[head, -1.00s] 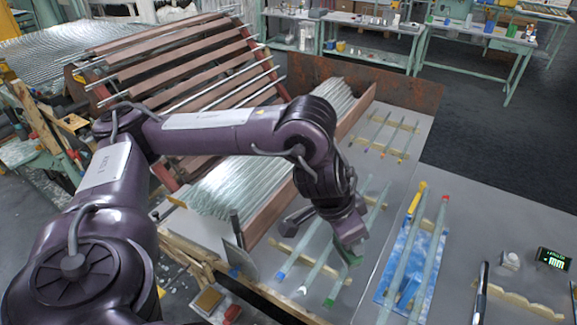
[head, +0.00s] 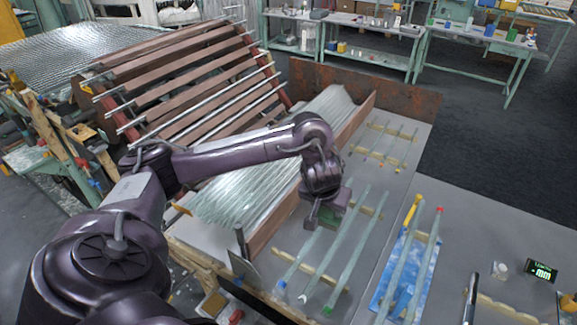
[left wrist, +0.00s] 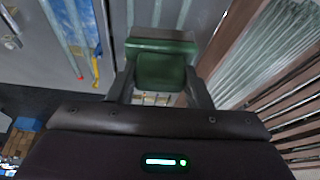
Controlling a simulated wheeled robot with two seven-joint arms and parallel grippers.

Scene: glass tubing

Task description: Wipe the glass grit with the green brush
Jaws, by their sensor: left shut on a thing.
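My left gripper (head: 327,212) is shut on the green brush (head: 338,201), over the tubes in the middle of the bench. In the left wrist view the brush (left wrist: 162,68) is a dark green block between the two fingers. Several pale glass tubes (head: 322,262) lie on wooden rests below and in front of the gripper. I cannot make out glass grit on the grey bench top (head: 380,222). I cannot tell whether the brush touches the bench. My right gripper is not in view.
A blue mat (head: 388,290) with two tubes and a yellow-ended tool lies to the right. A bundle of glass tubes (head: 235,192) fills a brown-walled trough to the left. A small display (head: 541,271) stands at the far right. Thin rods (head: 385,143) lie on rests farther back.

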